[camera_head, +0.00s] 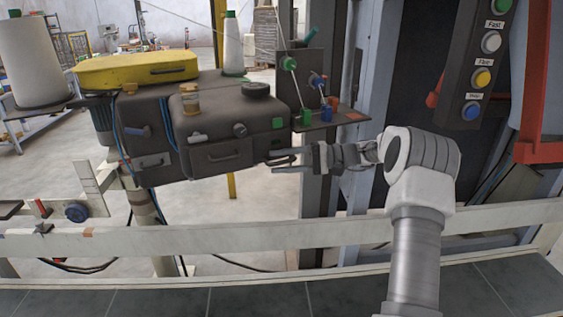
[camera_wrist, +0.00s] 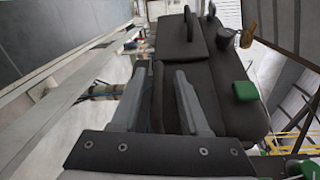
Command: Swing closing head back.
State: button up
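The closing head (camera_head: 230,122) is a dark grey machine body with a yellow cover (camera_head: 137,68) on its back left part. It stands left of centre in the head view and fills the middle and right of the wrist view (camera_wrist: 225,85). My gripper (camera_head: 276,163) is at the right end of the head, reaching in from the right. In the wrist view, its two grey fingers (camera_wrist: 158,82) are apart. A dark handle bar (camera_wrist: 157,98) lies between them, with a gap visible to the left finger. Whether the right finger touches it I cannot tell.
A pale rail (camera_head: 200,238) runs across the front below the head. A thread stand (camera_head: 310,95) with coloured guides rises just behind my gripper. A button panel (camera_head: 480,65) is at upper right. A large white thread cone (camera_head: 30,60) stands at far left.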

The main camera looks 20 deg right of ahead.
jog(key=shift+f, duration=0.1)
jog(key=v, duration=1.7)
jog(key=shift+d, duration=0.25)
